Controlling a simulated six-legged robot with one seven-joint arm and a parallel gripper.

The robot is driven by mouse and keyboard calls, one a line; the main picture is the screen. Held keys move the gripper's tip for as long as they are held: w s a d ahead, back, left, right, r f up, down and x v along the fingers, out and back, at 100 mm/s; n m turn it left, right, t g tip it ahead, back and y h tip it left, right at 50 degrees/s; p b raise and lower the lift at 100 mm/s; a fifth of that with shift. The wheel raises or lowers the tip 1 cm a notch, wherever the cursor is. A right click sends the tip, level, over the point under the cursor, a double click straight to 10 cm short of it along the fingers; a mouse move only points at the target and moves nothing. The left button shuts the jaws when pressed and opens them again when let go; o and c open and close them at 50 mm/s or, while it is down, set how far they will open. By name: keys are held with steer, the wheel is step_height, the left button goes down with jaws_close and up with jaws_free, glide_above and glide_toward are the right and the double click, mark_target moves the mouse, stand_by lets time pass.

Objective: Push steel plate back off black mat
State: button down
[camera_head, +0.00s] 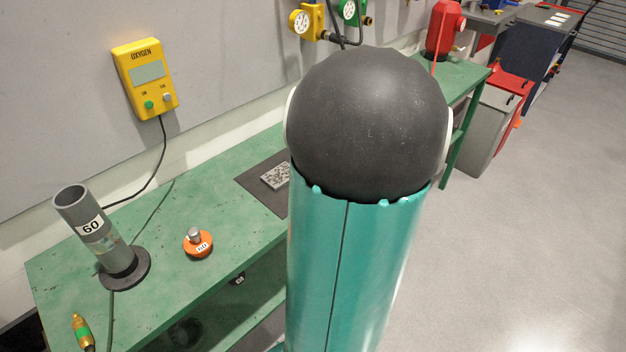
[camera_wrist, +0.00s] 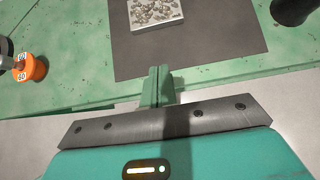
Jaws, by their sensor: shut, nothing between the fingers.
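The steel plate (camera_wrist: 155,11) is a small light-grey piece with a mottled, pitted face. It lies on the black mat (camera_wrist: 205,40), near the top of the wrist view. In the head view the plate (camera_head: 277,175) and the mat (camera_head: 256,187) show on the green bench, partly hidden behind my arm. My gripper (camera_wrist: 160,72) shows in the wrist view with its two fingers together and empty. The fingertips are at the mat's front edge in the picture, below the plate and apart from it. My gripper is hidden in the head view.
A yellow oxygen box (camera_head: 146,78) hangs on the wall behind.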

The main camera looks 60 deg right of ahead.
steer(key=x, duration=0.7)
steer(key=shift+a, duration=0.1)
steer(key=w, duration=0.3)
steer(key=shift+w+d+f, duration=0.1)
steer(key=shift+w+d, duration=0.05)
steer(key=shift+d, duration=0.25)
steer(key=shift+w+d, duration=0.1)
steer(key=shift+w, duration=0.25)
steer(key=shift+w, duration=0.1)
steer(key=w+d, duration=0.1)
steer(key=w, duration=0.4)
steer(key=w+d, duration=0.1)
steer(key=w, duration=0.4)
steer(key=w+d, duration=0.1)
steer(key=w, duration=0.4)
steer(key=shift+w+d, duration=0.3)
steer(key=shift+w, duration=0.05)
steer(key=shift+s, duration=0.15)
